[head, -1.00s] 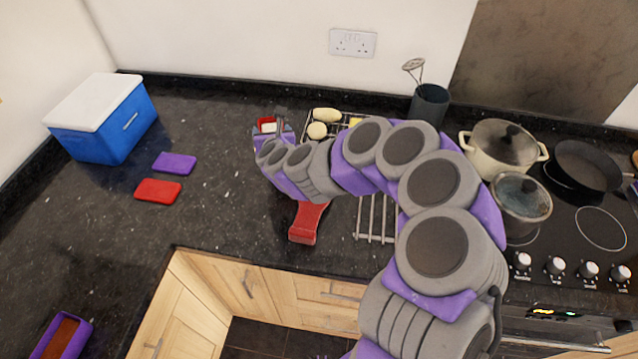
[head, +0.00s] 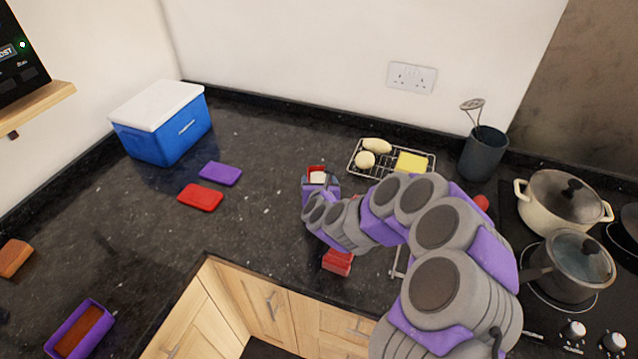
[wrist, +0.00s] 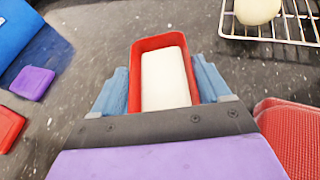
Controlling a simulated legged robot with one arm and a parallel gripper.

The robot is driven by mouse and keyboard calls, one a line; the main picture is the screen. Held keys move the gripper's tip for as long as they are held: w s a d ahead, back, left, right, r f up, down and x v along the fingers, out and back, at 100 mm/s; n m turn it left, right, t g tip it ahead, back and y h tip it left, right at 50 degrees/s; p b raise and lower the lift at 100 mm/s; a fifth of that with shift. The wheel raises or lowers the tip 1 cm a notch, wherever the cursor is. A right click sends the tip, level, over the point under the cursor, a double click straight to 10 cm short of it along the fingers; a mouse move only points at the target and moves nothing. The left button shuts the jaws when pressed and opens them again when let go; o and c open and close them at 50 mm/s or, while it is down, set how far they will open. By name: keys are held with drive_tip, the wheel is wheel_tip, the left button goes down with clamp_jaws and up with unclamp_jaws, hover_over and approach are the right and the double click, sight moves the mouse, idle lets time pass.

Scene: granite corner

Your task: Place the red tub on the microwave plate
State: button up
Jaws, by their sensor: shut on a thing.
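The red tub (wrist: 158,43) has a white block in it and is held upright between the blue fingers of my gripper (wrist: 163,88) in the wrist view. In the head view the tub (head: 316,169) shows at the far end of my arm, and my gripper (head: 320,187) is shut on it above the dark counter. Part of a black appliance, likely the microwave (head: 18,52), shows at the upper left on a wooden shelf. Its plate is not in view.
A blue cooler (head: 165,138) with a white lid stands at the left back. Purple (head: 220,173) and red (head: 200,197) lids lie before it. A wire rack (head: 390,172) holds food. A purple tub (head: 80,330) sits lower left. Pots (head: 562,205) stand right.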

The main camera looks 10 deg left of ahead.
drive_tip(key=o, duration=1.2)
drive_tip(key=v, duration=0.8)
drive_tip(key=shift+s+d+b, duration=0.1)
drive_tip(key=shift+s+b, duration=0.25)
drive_tip(key=shift+b, duration=0.05)
drive_tip(key=shift+s+r+b, duration=0.25)
drive_tip(key=shift+s+b, duration=0.25)
drive_tip(key=shift+s+r+b, duration=0.2)
drive_tip(key=shift+s+b, duration=0.3)
drive_tip(key=shift+s+d+r+b, duration=0.25)
drive_tip(key=shift+s+d+b, duration=0.2)
